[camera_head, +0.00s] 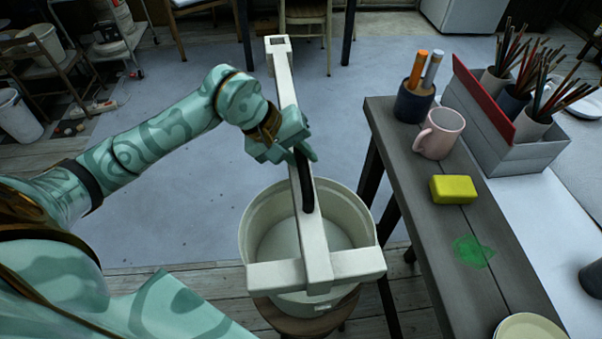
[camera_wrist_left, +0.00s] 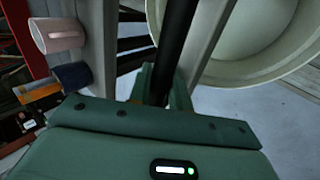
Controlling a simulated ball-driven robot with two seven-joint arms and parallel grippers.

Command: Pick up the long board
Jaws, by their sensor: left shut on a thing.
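The long board (camera_head: 315,235) is a pale, narrow T-shaped piece with a wide crossbar at its near end, a square block at its far end and a black handle (camera_head: 305,185) along its middle. My left gripper (camera_head: 301,153) is shut on the black handle. The board extends above the pale bucket (camera_head: 258,205), its crossbar over the near rim; I cannot tell whether they touch. In the left wrist view the handle (camera_wrist_left: 180,40) runs up from between the fingers (camera_wrist_left: 163,88), beside the pale board (camera_wrist_left: 203,45). My right gripper is not in view.
The bucket stands on a round stool. The grey floor at left is mostly clear.

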